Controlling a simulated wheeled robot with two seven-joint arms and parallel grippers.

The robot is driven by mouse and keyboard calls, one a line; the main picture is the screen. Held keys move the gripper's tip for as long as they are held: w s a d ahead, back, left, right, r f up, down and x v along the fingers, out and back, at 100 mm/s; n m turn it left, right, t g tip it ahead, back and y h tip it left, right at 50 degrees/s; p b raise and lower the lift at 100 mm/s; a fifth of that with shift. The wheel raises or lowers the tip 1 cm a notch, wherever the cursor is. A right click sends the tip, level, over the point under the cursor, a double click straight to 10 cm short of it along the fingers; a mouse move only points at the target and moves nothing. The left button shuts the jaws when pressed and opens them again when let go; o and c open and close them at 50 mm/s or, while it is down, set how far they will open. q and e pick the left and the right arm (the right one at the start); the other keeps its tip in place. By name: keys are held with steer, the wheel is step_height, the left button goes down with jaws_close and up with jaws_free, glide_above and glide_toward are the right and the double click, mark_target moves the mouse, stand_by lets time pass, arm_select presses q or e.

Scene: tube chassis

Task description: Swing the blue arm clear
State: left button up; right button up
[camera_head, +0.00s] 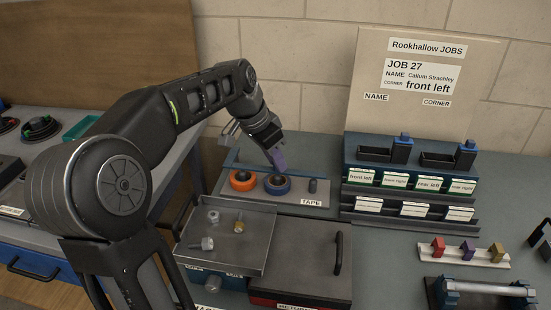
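My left gripper (275,153) reaches in from the left and points down just above and behind a blue tape roll (277,185). A purple patch shows at its fingertips; I cannot tell whether it is part of the fingers or a held thing, nor whether the fingers are open. A thin blue bar (234,158) runs along the back of the tape tray (297,194), partly behind the gripper. A fixture (487,291) with blue ends and a metal bar lies at the lower right. I cannot tell which blue part is the blue arm. My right gripper is out of view.
An orange tape roll (242,181) sits beside the blue one. In front are a metal tray (225,240) with bolts and a dark lidded box (300,258). A labelled rack (410,185) stands right, before a job board (415,85). Colored clips (467,249) stand nearer.

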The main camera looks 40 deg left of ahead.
arm_select(q)
jaws_close()
stand_by(0.9)
